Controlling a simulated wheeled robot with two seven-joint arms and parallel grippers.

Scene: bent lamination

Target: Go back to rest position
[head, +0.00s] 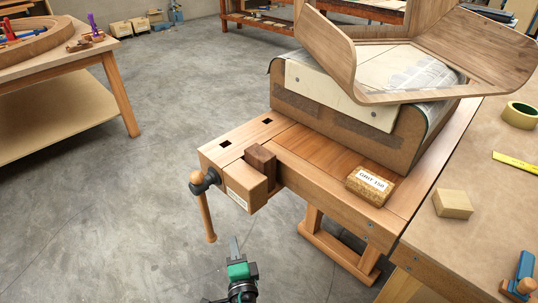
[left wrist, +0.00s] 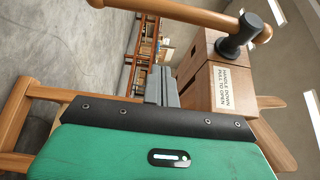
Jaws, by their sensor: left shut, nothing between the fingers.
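My left gripper (head: 234,245) shows at the bottom middle of the head view, in front of the workbench's near end and over bare floor. Its fingers are shut with nothing between them, and they point away from me. In the left wrist view the grey fingers (left wrist: 161,87) lie together beyond the green gripper body. They are apart from the vise (head: 246,184), whose wooden handle (head: 205,215) hangs down just left of the gripper in the head view. The vise and its label (left wrist: 231,89) also show in the left wrist view. My right gripper is not in view.
The workbench (head: 335,160) carries a curved form (head: 330,90) with a bent wooden piece (head: 440,50) on top, and a block labelled GRIT 150 (head: 370,186). A side table (head: 480,220) stands at right, another table (head: 60,55) at upper left. The floor at left is clear.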

